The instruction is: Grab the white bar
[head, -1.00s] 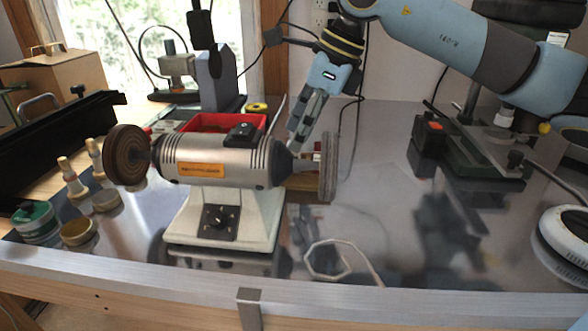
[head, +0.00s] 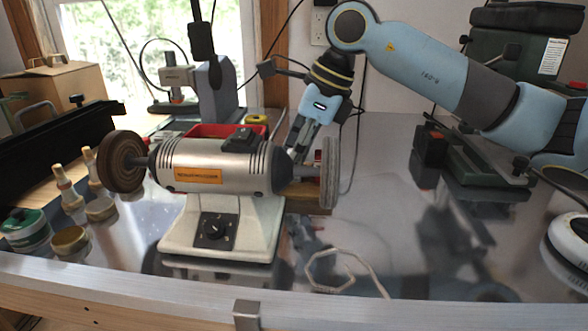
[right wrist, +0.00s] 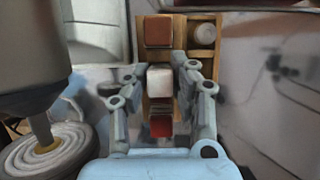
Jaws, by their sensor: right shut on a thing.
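The white bar (right wrist: 160,83) stands in a wooden holder (right wrist: 179,57) in the right wrist view, seen from above. My right gripper (right wrist: 161,72) has one finger on each side of it and is shut on it. In the head view my right gripper (head: 297,152) points down behind the bench grinder (head: 220,165), which hides its fingertips and the bar. A little of the wooden holder (head: 309,198) shows beside the grinder's right wheel. My left gripper is not in view.
The holder also has a brown-red block (right wrist: 158,31), a pale round piece (right wrist: 204,34) and a red block (right wrist: 161,126). The grinder's grey wheel (right wrist: 50,155) is close to my right gripper. A red bin (head: 215,130) stands behind the grinder. The tabletop to its right is mostly clear.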

